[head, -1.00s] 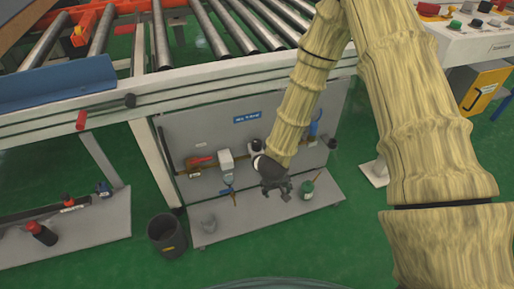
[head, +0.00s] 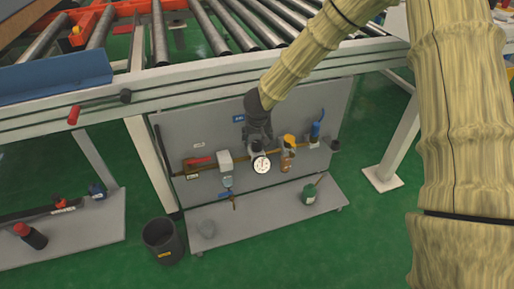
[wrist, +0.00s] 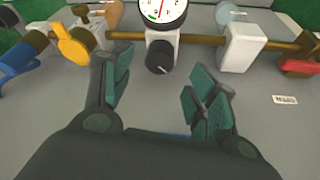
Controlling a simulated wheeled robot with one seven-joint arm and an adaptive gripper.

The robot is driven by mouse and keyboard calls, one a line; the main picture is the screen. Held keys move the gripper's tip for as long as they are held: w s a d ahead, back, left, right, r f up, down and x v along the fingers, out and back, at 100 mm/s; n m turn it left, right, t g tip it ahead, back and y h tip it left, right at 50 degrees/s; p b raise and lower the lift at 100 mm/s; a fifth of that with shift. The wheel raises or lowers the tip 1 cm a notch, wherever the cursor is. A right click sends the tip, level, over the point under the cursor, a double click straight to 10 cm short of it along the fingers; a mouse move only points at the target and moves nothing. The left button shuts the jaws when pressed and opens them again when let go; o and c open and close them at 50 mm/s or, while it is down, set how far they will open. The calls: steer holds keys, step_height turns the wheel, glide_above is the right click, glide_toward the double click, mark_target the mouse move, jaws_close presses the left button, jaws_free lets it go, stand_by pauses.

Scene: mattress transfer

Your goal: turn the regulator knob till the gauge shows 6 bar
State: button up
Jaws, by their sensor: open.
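The regulator is a pale block (wrist: 162,40) on a brass pipe. Its dark round knob (wrist: 159,57) has a light mark line. The white round gauge (wrist: 161,8) is cut by the top edge of the wrist view; it shows whole in the head view (head: 261,164), but its reading is too small to tell. My gripper (wrist: 161,78) is open and empty, its two fingers spread left and right of the knob's line, apparently short of it. In the head view my gripper (head: 260,137) is just above the gauge and hides the knob.
A yellow-handled valve (head: 289,141), a white box (head: 225,162) and a red lever (head: 200,160) share the pipe. A conveyor rail (head: 200,85) runs above the panel. A dark bin (head: 163,240) stands at left.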

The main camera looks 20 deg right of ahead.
mark_target(257, 144)
steer(key=shift+b+x, duration=1.05)
steer(key=shift+x, duration=1.95)
steer(key=c, duration=1)
